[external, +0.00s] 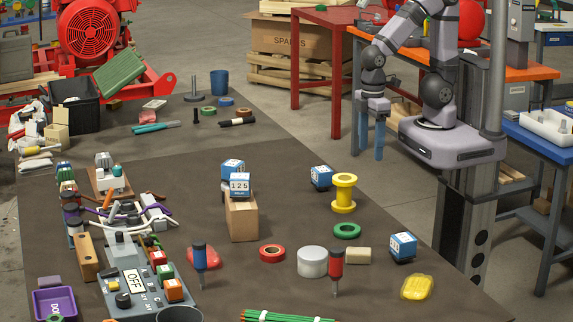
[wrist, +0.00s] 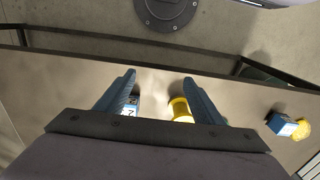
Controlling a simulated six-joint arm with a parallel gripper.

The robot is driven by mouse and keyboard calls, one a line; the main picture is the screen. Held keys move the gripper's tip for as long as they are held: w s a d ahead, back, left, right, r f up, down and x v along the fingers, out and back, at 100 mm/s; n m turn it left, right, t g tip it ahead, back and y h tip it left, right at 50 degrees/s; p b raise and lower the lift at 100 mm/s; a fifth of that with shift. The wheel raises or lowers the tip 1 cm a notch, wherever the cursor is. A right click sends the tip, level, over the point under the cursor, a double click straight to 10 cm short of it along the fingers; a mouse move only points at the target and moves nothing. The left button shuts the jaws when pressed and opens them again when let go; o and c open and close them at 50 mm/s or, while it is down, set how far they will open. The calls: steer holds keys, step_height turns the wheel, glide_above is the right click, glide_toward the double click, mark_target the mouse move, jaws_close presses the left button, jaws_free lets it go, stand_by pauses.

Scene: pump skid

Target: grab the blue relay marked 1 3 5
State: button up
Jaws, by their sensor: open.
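Several blue relays with white labels are on the dark bench. One stands on a cardboard box, and its label (external: 240,185) looks like 1 2 5; another blue relay (external: 232,166) is just behind it. A third blue relay (external: 321,177) stands by the yellow spool, and a fourth (external: 402,246) is at the right; their digits are too small to read. My gripper (external: 371,156) is open and empty, high beyond the bench's right edge. In the wrist view the open fingers (wrist: 159,78) have a blue relay (wrist: 130,107) and the spool below, with another relay (wrist: 281,124) at right.
The yellow spool (external: 344,193), green ring (external: 347,231), white cylinder (external: 312,261) and red-handled screwdriver (external: 336,265) stand among the relays. The cardboard box (external: 242,220) is mid-bench. A control box (external: 140,289) and wiring crowd the left.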

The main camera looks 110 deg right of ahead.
steer(key=w+a+r+n+t+y+b, duration=0.2)
steer(key=w+a+t+y+b, duration=0.15)
steer(key=w+a, duration=0.8)
steer(key=w+a+r+n+t+y+b, duration=0.15)
steer(key=w+a+t, duration=0.25)
steer(key=w+a, duration=0.7)
steer(key=m+t+h+b, duration=0.1)
steer(key=m+t+b, duration=0.1)
steer(key=t+b, duration=0.5)
glide_above(394, 242)
steer(key=w+a+p, duration=0.1)
steer(key=w, duration=0.2)
steer(key=s+f+m+t+h+b, duration=0.15)
steer(key=s+t+h, duration=0.3)
steer(key=s, duration=0.45)
steer(key=shift+g, duration=0.5)
step_height(394, 242, down, 11)
steer(key=shift+d+f, duration=0.1)
steer(key=shift+w+d+p, duration=0.15)
steer(key=shift+w+p, duration=0.25)
steer(key=shift+w, duration=1.45)
steer(key=shift+w+d+p, duration=0.15)
steer(key=shift+w+p, duration=0.2)
steer(key=shift+w, duration=1.5)
